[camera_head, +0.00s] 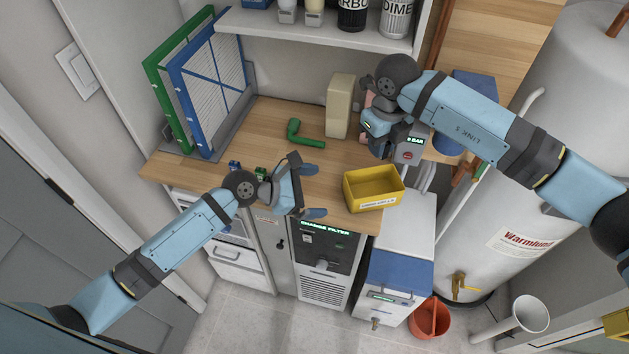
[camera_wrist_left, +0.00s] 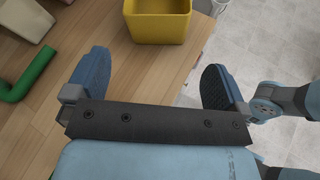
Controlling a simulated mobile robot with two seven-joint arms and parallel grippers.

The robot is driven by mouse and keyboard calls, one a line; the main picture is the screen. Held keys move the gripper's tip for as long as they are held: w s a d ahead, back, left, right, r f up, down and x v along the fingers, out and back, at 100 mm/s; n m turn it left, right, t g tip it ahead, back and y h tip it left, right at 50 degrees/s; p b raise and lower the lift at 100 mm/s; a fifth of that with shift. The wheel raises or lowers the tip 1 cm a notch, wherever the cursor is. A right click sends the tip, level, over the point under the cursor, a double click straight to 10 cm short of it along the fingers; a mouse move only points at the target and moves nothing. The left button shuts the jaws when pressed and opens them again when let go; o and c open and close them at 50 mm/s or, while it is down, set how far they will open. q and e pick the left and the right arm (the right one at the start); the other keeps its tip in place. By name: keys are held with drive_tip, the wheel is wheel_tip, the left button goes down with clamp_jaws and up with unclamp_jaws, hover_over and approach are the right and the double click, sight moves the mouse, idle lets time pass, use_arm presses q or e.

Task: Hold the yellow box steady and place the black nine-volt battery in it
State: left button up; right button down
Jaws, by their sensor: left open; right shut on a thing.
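The yellow box (camera_head: 373,203) is an open bin with a white label, upright at the front right edge of the wooden counter. It also shows at the top of the left wrist view (camera_wrist_left: 158,28). My left gripper (camera_head: 313,191) is open and empty, left of the box and apart from it. In the left wrist view its two blue fingers (camera_wrist_left: 155,68) are spread, pointing toward the box. My right gripper (camera_head: 377,150) is above and behind the box, pointing down and shut on a small dark thing that looks like the black nine-volt battery; it is mostly hidden.
Small blue (camera_head: 234,165) and green (camera_head: 260,173) items lie at the left front. A grey gauge unit (camera_head: 408,150) is beside my right gripper.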

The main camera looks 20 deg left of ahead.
use_arm(q)
drive_tip(key=shift+w+r+n+g, duration=0.3)
drive_tip(key=shift+w+r+n, duration=0.15)
drive_tip(key=shift+r+n, duration=0.35)
drive_tip(key=shift+w+d+h, duration=0.15)
drive_tip(key=shift+d+h, duration=0.05)
drive_tip(key=shift+h, duration=0.2)
drive_tip(key=x, duration=1.1)
drive_tip(key=shift+w+d+f, duration=0.2)
drive_tip(key=shift+d+f, duration=0.05)
drive_tip(key=shift+c, duration=0.5)
drive_tip(key=c, duration=0.6)
drive_tip(key=shift+o, duration=0.2)
use_arm(e)
hover_over(369, 194)
drive_tip(key=shift+f, duration=5.8)
